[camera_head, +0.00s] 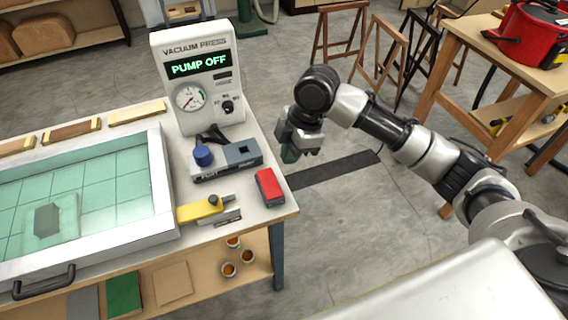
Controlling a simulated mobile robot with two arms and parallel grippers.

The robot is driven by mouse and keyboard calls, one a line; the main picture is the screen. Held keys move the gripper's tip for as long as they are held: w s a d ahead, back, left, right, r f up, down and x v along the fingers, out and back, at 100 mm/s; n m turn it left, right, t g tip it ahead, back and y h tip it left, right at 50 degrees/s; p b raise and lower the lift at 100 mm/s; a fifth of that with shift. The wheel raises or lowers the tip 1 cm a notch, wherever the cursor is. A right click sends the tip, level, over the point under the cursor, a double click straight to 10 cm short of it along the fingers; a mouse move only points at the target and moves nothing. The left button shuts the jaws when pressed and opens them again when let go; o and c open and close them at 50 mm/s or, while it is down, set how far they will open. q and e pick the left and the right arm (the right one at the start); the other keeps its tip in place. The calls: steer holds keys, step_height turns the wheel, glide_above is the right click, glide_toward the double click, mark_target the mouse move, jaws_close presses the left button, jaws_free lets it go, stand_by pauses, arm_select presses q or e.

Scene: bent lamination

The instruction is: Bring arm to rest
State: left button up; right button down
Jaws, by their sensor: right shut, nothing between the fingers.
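My right gripper (290,154) hangs at the end of my right arm, which comes in from the right. It points down just beyond the right edge of the press table (258,215), over the floor, and it is shut with nothing visible held. Its fingertips are small and dark in this view. My left gripper does not show.
On the table stand a vacuum press unit (195,95) reading "PUMP OFF", a grey-blue device (238,153), a red block (269,187), a yellow tool (200,209) and a framed teal press bed (160,185). Wooden trestles (340,38) and a workbench (500,45) stand behind.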

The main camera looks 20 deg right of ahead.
steer(key=shift+s+d+r, duration=0.1)
steer(key=shift+d+r, duration=0.05)
steer(key=shift+r, duration=0.15)
